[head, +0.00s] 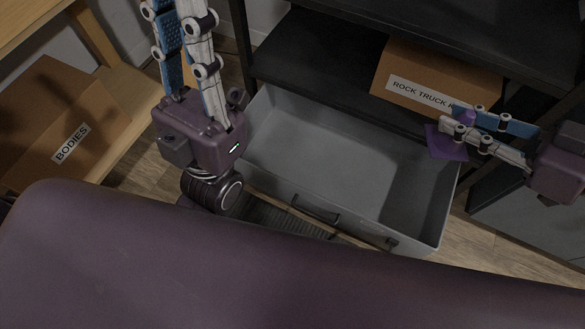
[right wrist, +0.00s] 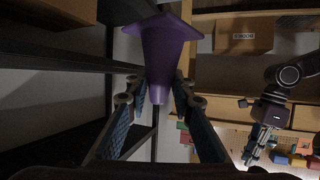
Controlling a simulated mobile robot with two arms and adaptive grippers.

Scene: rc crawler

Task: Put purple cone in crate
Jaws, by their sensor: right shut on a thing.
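The purple cone (head: 447,145) is held between the fingertips of my right gripper (head: 463,128). In the head view it shows over the right end of the grey crate (head: 300,207), partly hidden by the fingers. Its height above the crate is hard to tell. In the right wrist view the cone (right wrist: 165,45) sits between the two fingers (right wrist: 158,92), with its wide square base away from the camera and its narrow end toward me. The crate is open and looks empty. My left gripper (head: 180,25) points up at the top left, its fingertips at the picture's edge.
A cardboard box marked "ROCK TRUCK K..." (head: 425,92) sits on the black shelf behind the crate. A box marked "BODIES" (head: 62,125) rests on a wooden shelf at left. Shelf posts stand close to the crate's right end.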

